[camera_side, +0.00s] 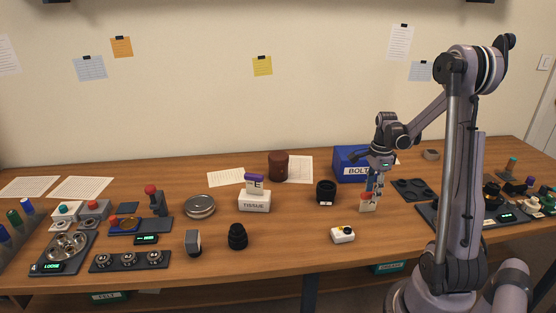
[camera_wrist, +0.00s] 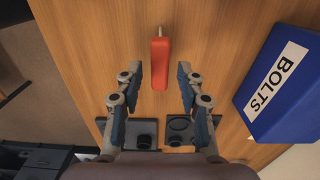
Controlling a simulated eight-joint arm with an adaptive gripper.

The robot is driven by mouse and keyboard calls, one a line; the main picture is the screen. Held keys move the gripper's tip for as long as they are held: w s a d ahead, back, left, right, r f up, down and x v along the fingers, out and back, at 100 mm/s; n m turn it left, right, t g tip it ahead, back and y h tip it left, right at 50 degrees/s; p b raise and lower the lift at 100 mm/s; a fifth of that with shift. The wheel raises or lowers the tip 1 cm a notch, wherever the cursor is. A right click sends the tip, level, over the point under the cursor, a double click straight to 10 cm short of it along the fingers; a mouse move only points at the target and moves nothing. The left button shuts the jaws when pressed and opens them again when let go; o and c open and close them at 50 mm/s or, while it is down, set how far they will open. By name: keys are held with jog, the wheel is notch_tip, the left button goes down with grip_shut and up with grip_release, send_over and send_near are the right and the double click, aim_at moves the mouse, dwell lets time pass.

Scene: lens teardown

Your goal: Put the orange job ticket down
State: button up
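The orange job ticket (camera_wrist: 160,62) appears in the wrist view as a narrow orange-red piece seen from above, with a thin pale part at its far end. It lies between the lines of my two fingers, with a clear gap on each side. In the side view, a pale upright piece with orange-red on it (camera_side: 367,204), seemingly the same ticket, stands on the table right under my gripper (camera_side: 373,188). My gripper (camera_wrist: 160,74) points down and is open, fingers spread. Whether the fingertips reach down beside the ticket is hard to tell.
A blue BOLTS box (camera_side: 352,166) stands close behind my gripper; in the wrist view it is at right (camera_wrist: 280,88). A black lens part (camera_side: 326,192) and a yellow-and-white gadget (camera_side: 343,235) are nearby.

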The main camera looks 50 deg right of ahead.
aim_at(371, 193)
notch_tip(371, 193, up, 6)
jog(key=shift+r, duration=0.2)
jog(key=shift+w+a+r, duration=0.2)
jog(key=shift+a, duration=0.05)
jog(key=w+a+r+n+t+h, duration=0.1)
jog(key=w+a+r+n, duration=0.15)
jog(key=a+n, duration=0.4)
jog(key=w+a+r+n+t+h, duration=0.1)
jog(key=w+a+r+n+t, duration=0.1)
jog(key=w+a+n, duration=0.45)
jog(key=s+a+n+t+y, duration=0.1)
jog(key=s+a+n+t, duration=0.1)
jog(key=a+n, duration=0.5)
jog(key=s+a+n+t+y, duration=0.1)
jog(key=a+n+t, duration=0.1)
jog(key=a+n, duration=0.5)
jog(key=a, duration=0.6)
jog(key=shift+s+a+r, duration=0.3)
jog(key=shift+s, duration=0.1)
